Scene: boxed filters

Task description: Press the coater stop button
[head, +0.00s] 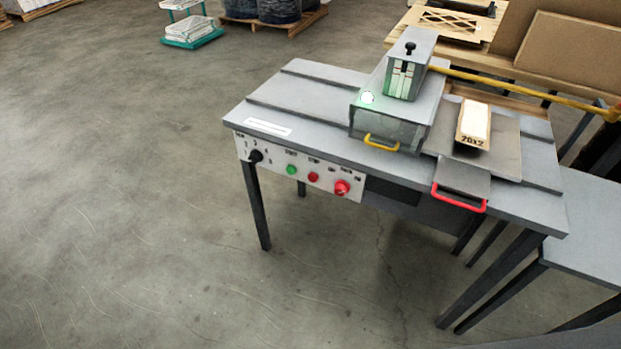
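The coater is a grey table machine with a white control panel (325,181) on its front edge. On the panel, from left to right, are a black rotary knob (256,156), a green button (291,169), a small red button (313,177) and a larger red mushroom-shaped button (342,187). The labels above the buttons are too small to read. Neither gripper is in view, and nothing touches the panel.
A box marked 20x2 (472,127) lies on a dark plate beside the housing. A red handle (459,203) sticks out at the front and a yellow handle (381,143) sits on the housing. Another grey table (590,225) stands at right. The floor in front is clear.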

